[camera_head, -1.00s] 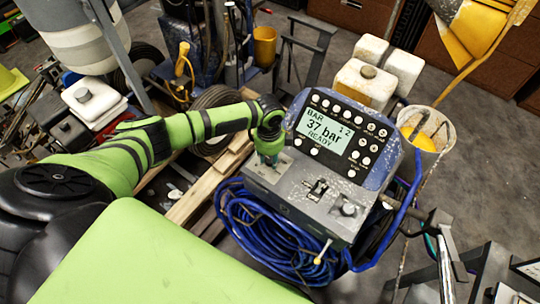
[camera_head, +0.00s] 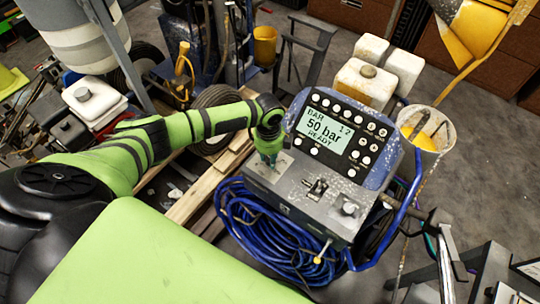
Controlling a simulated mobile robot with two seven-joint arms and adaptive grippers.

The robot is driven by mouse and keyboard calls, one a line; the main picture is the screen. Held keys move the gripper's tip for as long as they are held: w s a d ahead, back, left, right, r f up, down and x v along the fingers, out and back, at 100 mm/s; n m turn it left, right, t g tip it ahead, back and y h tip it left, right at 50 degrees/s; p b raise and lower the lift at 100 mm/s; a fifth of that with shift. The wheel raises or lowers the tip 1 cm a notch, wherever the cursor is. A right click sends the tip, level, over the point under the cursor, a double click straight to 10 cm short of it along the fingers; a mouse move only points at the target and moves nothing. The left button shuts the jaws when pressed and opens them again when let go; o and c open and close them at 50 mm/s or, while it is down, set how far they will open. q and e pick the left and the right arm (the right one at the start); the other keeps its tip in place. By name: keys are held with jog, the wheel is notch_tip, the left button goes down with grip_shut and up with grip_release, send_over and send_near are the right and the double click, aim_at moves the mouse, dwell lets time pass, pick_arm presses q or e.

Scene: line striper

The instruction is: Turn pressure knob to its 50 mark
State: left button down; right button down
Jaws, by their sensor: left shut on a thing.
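The control box (camera_head: 285,192) of the line striper stands at the centre. My left gripper (camera_head: 268,158) points down onto the left part of the box's top, just left of the display. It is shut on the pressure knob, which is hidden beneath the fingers. Another knob (camera_head: 349,208) sits at the right of the top panel, and a toggle switch (camera_head: 317,188) is between them. My right gripper is not in view.
A coiled blue hose (camera_head: 262,232) hangs at the front of the box. White canisters (camera_head: 363,83) stand behind it, and a bucket (camera_head: 437,136) is at the right. Wooden planks (camera_head: 200,195) and a tire lie at the left.

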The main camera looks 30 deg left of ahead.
aim_at(269, 159)
pick_arm(q)
jog(key=c, duration=0.9)
grip_release()
jog(key=shift+r, duration=0.35)
notch_tip(269, 159, up, 11)
jog(key=shift+s+r, duration=0.15)
jog(key=shift+s, duration=0.05)
